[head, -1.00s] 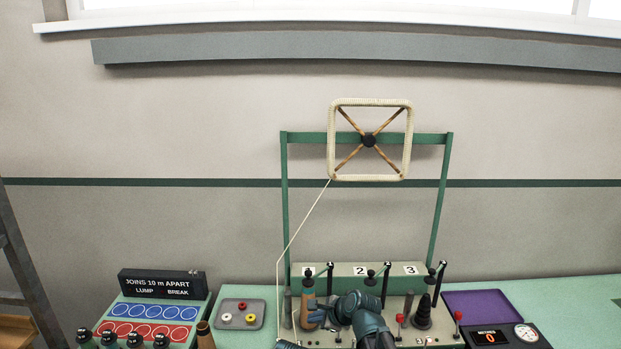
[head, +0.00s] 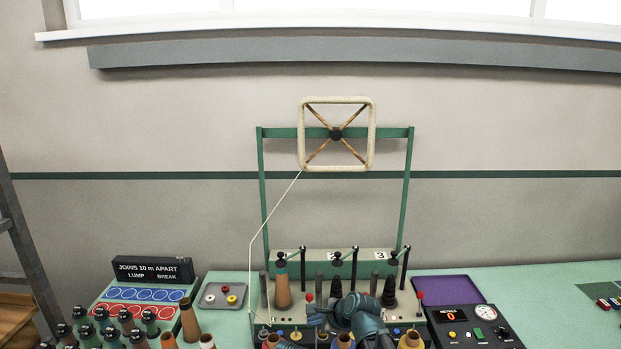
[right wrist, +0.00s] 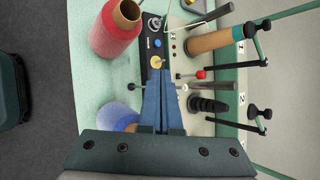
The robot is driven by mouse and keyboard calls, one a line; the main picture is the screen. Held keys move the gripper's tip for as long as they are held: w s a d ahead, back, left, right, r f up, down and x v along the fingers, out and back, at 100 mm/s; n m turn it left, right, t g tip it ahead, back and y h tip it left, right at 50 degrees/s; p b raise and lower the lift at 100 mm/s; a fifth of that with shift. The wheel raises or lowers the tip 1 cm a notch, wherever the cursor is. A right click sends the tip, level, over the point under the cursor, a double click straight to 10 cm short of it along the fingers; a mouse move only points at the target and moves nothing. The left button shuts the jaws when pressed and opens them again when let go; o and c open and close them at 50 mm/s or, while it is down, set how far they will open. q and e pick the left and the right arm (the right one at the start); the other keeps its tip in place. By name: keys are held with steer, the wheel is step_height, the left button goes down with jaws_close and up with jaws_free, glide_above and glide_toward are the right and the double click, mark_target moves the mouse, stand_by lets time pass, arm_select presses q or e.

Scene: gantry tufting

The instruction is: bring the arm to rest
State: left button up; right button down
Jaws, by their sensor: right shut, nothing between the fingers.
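My right gripper (head: 314,316) is in front of the green machine (head: 345,268) in the head view, just right of an orange-tan cone of yarn (head: 282,288). In the right wrist view my right gripper (right wrist: 163,72) has its blue fingers together, with nothing between them. The fingers point at the machine's front panel. They show apart from the tan cone (right wrist: 209,40) and the red cone (right wrist: 112,32). My right arm comes in from the bottom of the head view. My left gripper is not in view.
A square wound frame (head: 336,134) hangs on the green gantry, with a pale thread running down left. A grey tray (head: 222,296), a purple tray (head: 447,289) and a meter box (head: 470,325) flank the machine. Free tabletop lies right.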

arm_select(q)
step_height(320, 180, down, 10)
steer(key=b, duration=0.9)
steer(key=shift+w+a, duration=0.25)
arm_select(e)
steer(key=s+d+f+n+g+h, duration=0.2)
steer(key=s+f+n+g+h, duration=0.1)
steer(key=s+f+n, duration=0.5)
steer(key=s+d+f+n+g+h, duration=0.2)
steer(key=s+f+n+g+h, duration=0.2)
steer(key=s+f+n, duration=0.4)
steer(key=s+n, duration=0.5)
steer(key=s, duration=0.3)
steer(key=shift+s+d+n, duration=0.35)
steer(key=shift+s+n, duration=0.05)
steer(key=shift+a+f, duration=0.1)
